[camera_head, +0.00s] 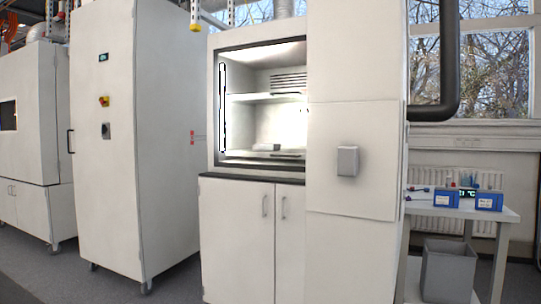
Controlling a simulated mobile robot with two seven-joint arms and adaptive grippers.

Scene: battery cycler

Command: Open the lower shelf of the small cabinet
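A small white cabinet (238,236) stands in the middle of the head view. Its lower part has two shut doors with upright metal handles, a left handle (265,206) and a right handle (284,207). Above a dark ledge (250,177) is an open lit compartment (250,125) with a white shelf (262,98) and a small light object on its floor. The right part of the cabinet is partly hidden behind a tall white panel. Neither of my grippers is in view.
A tall white panel (350,250) with a grey box (347,161) stands in front at right. A tall white cabinet (130,210) stands left. A side table (450,211) with blue boxes and a grey bin (447,270) is at far right. Grey floor (60,285) is open at lower left.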

